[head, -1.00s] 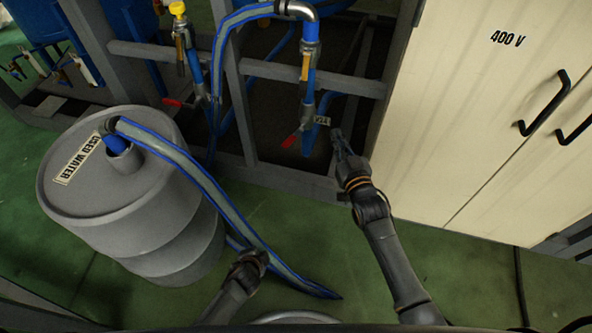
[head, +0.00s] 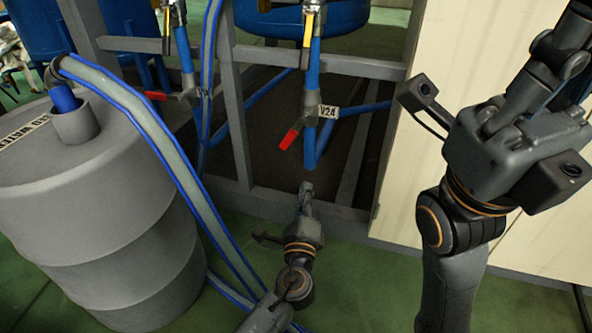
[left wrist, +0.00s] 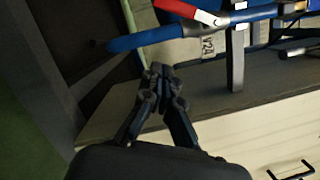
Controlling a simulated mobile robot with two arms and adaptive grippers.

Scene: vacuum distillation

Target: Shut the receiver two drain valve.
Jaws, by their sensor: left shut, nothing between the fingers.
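A drain valve (head: 309,108) tagged V24 sits on a blue vertical pipe inside the grey frame. Its red handle (head: 289,138) slants down and left, off the pipe's line. In the left wrist view the red handle (left wrist: 190,12) is at the top edge. A second valve with a red handle (head: 156,96) is further left; I cannot tell from tags which receiver each serves. My left gripper (head: 306,187) is shut and empty, below the V24 handle and apart from it. Its closed fingers show in the left wrist view (left wrist: 158,76). My right gripper (head: 562,50) is raised close to the camera; its fingers are unclear.
A grey used-water drum (head: 110,230) stands at left with a blue-edged hose (head: 150,125) running down from its top. The frame's lower beam (head: 262,204) lies behind my left gripper. A cream cabinet (head: 400,200) is at right. Yellow-handled valves (head: 308,28) are above.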

